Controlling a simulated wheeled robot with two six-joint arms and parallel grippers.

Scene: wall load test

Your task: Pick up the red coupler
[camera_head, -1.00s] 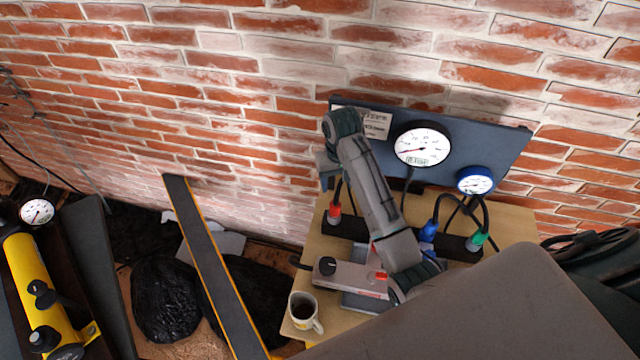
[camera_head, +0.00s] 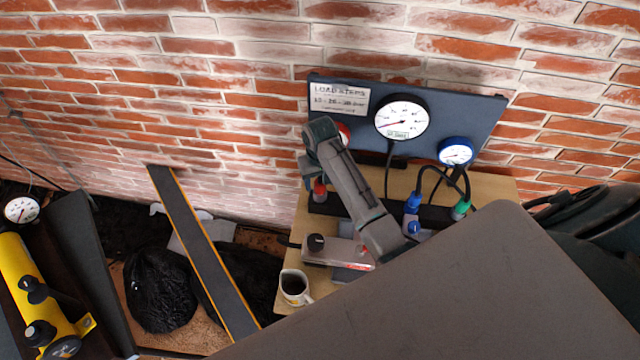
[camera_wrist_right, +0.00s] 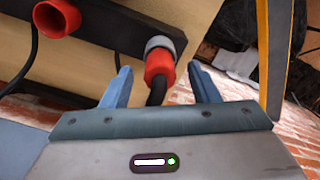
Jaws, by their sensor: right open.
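The red coupler (camera_head: 319,188) stands at the left end of a dark manifold block (camera_head: 344,207) on the wooden bench. In the right wrist view the red coupler (camera_wrist_right: 158,66) joins a grey collar on the block, with a black hose running from it. My right gripper (camera_wrist_right: 160,72) is open. Its two blue-grey fingers are on either side of the coupler, with visible gaps. In the head view my right gripper (camera_head: 310,172) is just above the coupler, its fingers mostly hidden. My left gripper is not in view.
A blue coupler (camera_head: 412,203) and a green coupler (camera_head: 462,208) are farther right on the block. A dark gauge panel (camera_head: 480,123) stands behind. A mug (camera_head: 293,288) is at the bench's front left. The wrist view shows another hollow red fitting (camera_wrist_right: 57,17).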

